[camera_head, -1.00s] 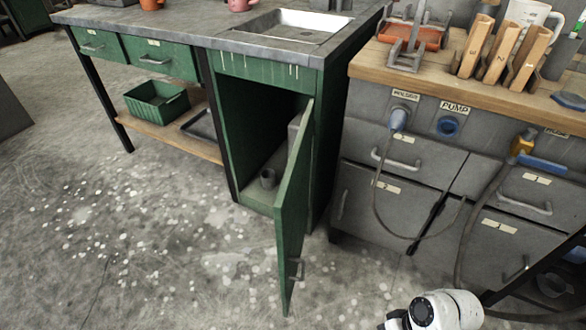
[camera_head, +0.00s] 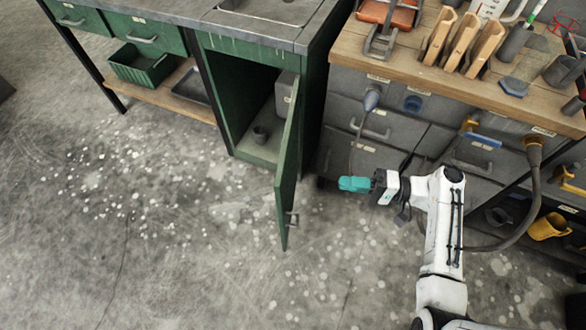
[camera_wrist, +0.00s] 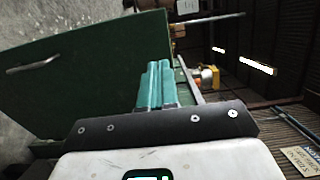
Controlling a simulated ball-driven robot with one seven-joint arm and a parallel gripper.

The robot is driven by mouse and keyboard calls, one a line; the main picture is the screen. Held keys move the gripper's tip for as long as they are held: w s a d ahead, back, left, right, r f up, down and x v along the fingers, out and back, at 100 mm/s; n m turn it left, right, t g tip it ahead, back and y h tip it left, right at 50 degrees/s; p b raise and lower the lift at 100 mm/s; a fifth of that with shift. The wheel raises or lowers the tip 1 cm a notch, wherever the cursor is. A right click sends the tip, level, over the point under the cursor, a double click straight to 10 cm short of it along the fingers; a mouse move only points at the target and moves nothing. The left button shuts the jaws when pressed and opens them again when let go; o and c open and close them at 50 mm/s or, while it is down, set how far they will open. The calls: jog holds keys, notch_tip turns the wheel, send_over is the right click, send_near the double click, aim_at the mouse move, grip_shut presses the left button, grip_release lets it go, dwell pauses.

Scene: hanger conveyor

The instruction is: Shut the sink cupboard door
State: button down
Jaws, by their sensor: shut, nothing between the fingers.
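The green sink cupboard door (camera_head: 288,165) stands wide open, swung out toward me from its hinge on the right of the cupboard. Its handle (camera_head: 292,219) is on the lower outer part of the door. The open cupboard (camera_head: 235,140) shows a small dark cup (camera_head: 260,134) and a grey box inside. My gripper (camera_head: 345,184) has teal fingers, shut and empty, to the right of the door and apart from it in the head view. In the wrist view the teal fingers (camera_wrist: 156,84) show in front of the door (camera_wrist: 85,75), with the handle (camera_wrist: 34,65) at the left.
A grey drawer unit with a wooden top (camera_head: 430,60) stands to the right, behind my gripper. A hose (camera_head: 530,210) hangs at the right. A green bin (camera_head: 140,66) sits on the low shelf at left. The floor left of the door is clear.

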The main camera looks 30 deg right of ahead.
aim_at(283, 176)
jog(key=p+x, duration=0.1)
jog(key=x, duration=1.2)
jog(key=shift+w+a+f, duration=0.15)
jog(key=shift+a, duration=0.1)
